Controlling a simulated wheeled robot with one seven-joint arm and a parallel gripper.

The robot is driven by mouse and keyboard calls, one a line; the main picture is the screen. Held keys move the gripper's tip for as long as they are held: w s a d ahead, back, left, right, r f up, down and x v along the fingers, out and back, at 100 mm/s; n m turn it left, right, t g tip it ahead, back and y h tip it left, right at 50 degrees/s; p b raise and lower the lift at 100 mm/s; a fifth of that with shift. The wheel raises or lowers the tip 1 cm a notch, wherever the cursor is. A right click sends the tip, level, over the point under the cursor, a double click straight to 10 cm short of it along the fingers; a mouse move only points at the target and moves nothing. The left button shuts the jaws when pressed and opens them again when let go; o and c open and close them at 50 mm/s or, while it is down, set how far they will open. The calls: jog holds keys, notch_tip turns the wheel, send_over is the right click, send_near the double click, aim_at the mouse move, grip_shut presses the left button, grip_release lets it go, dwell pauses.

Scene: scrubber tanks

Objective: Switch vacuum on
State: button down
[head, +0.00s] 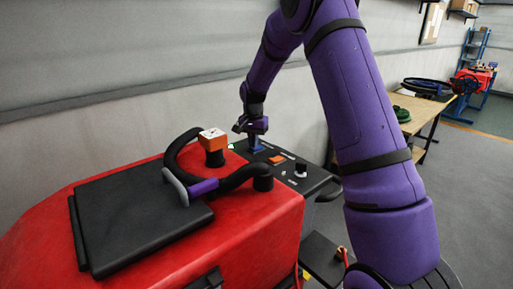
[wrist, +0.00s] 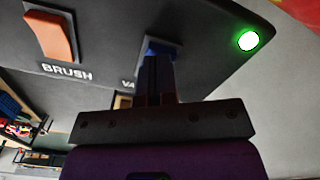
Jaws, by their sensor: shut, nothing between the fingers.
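The vacuum switch is a blue rocker (wrist: 163,44) on the black control panel (head: 318,175). Its label shows only as "VA", the rest hidden behind my fingers. My gripper (wrist: 158,62) is shut and empty, with its fingertips at the blue switch, covering part of it. I cannot tell whether they press it or only touch it. In the head view my gripper (head: 255,143) points down at the far end of the panel, just above the blue switch (head: 257,150). The switch's tilt is hard to see.
An orange switch labelled BRUSH (wrist: 52,37) sits beside the blue one. A green light (wrist: 248,40) glows on the other side. An orange-topped button (head: 212,138), a black handlebar (head: 238,178) and a white-topped knob (head: 301,169) are close by. A grey wall (head: 130,60) stands behind.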

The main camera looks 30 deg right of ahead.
jog(key=shift+f, duration=0.4)
jog(key=shift+r, duration=3.55)
